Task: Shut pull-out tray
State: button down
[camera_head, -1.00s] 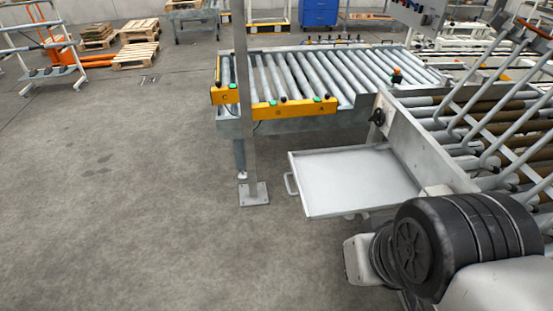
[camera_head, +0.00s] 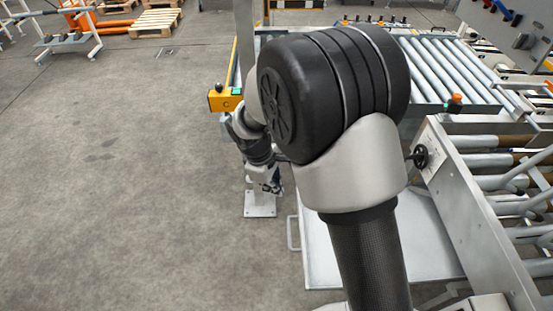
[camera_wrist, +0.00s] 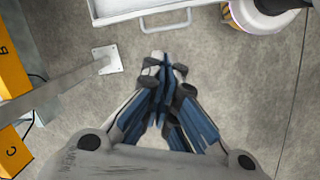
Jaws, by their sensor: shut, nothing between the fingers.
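The pull-out tray (camera_head: 430,245) is a shallow light-grey tray, standing out from the side of the roller conveyor on the right. My arm hides its middle in the head view. Its bar handle (camera_head: 291,234) faces left, and in the wrist view the handle (camera_wrist: 166,24) is at the top, below the tray's front edge (camera_wrist: 130,10). My gripper (camera_head: 274,184) hangs beyond the handle in the head view, near the post's foot. In the wrist view my gripper (camera_wrist: 165,68) has its fingers together, empty, pointing toward the handle and apart from it in the picture.
A grey post (camera_head: 245,45) with a square foot plate (camera_head: 260,205) stands close to my gripper; the plate (camera_wrist: 108,60) is left of the fingers in the wrist view. Yellow conveyor panels (camera_wrist: 10,75) lie further left. Open concrete floor (camera_head: 120,200) fills the left side.

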jog(key=s+a+f+n+h, duration=0.1)
jog(key=a+f+n, duration=0.2)
jog(key=f, duration=0.6)
jog(key=s+a+f+n, duration=0.1)
jog(key=a+f+n, duration=0.1)
jog(key=f, duration=0.7)
jog(key=d+f+b, duration=0.3)
jog(key=d+f, duration=0.3)
jog(key=f, duration=0.3)
jog(key=shift+w+d+f+g, duration=0.2)
jog(key=shift+w+g, duration=0.05)
jog(key=shift+g, duration=0.15)
